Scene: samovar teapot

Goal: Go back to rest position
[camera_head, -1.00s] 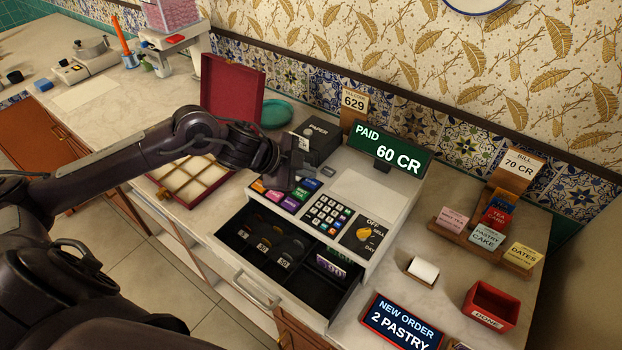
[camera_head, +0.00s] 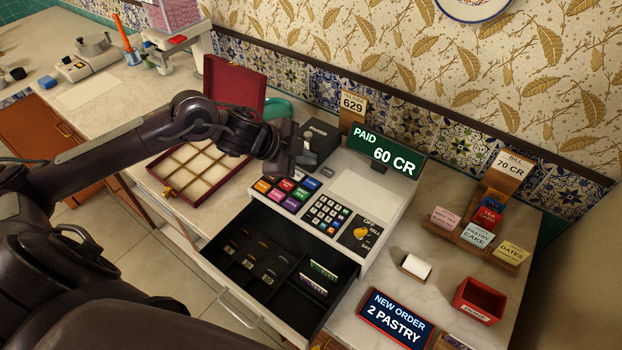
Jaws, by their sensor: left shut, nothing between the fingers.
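My left gripper (camera_head: 291,148) is shut and empty. It hangs above the back left corner of the white cash register (camera_head: 372,200), near the black printer box. My left arm reaches in from the left over the open compartment box. The register's drawer (camera_head: 252,303) is open, with coins in its left compartments and a few upright notes (camera_head: 318,277) in its right part. The register's display (camera_head: 386,152) reads "PAID 60 CR". My right gripper is not in view.
An open red box (camera_head: 203,172) with white compartments stands left of the register. A red tray (camera_head: 479,301), a card rack (camera_head: 478,240), a white block (camera_head: 416,265) and an order sign (camera_head: 394,318) stand to the right. The tiled wall runs behind the counter.

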